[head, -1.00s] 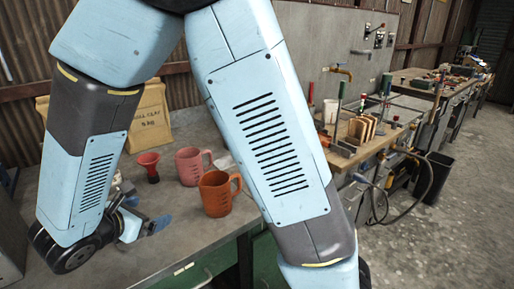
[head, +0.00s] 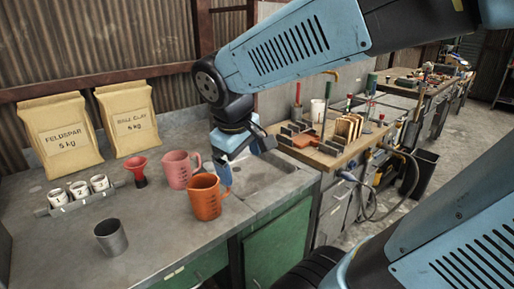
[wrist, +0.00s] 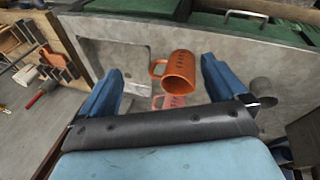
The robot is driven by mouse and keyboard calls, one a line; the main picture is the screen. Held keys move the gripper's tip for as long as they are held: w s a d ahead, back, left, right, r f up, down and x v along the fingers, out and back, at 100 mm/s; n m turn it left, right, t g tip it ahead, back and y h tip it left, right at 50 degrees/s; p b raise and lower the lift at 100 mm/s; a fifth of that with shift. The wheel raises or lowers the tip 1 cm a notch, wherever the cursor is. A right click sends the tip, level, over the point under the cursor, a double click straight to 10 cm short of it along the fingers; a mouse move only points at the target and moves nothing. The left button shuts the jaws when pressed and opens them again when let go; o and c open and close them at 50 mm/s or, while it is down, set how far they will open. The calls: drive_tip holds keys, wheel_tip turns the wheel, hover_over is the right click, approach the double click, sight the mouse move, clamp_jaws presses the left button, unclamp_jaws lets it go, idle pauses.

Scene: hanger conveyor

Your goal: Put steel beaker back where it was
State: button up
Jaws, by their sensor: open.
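The steel beaker (head: 110,238) stands upright on the grey bench at the front left in the head view, clear of the other vessels. In the wrist view a grey metal cup, likely the same beaker (wrist: 262,89), shows beyond the right finger. My gripper (head: 226,172) is over the bench by the sink, close to the orange jug, and well to the right of the beaker. In the wrist view my gripper (wrist: 160,85) has its two blue fingers wide apart with nothing held between them.
The orange jug (head: 206,198) and pink jug (head: 180,169) stand near my gripper, with a red funnel (head: 137,171) beside them. A rack of numbered cups (head: 76,197) is at left. Two bags (head: 60,134) stand behind. The sink (head: 255,178) is at right.

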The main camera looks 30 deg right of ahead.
drive_tip(key=s+r+m+t, duration=0.1)
drive_tip(key=s+d+r+m+y, duration=0.1)
drive_tip(key=m, duration=0.1)
drive_tip(key=s+d+r+m+t+y, duration=0.1)
drive_tip(key=r+m, duration=0.1)
drive_tip(key=shift+s+t, duration=0.3)
drive_tip(key=shift+s, duration=0.05)
drive_tip(key=shift+c, duration=0.4)
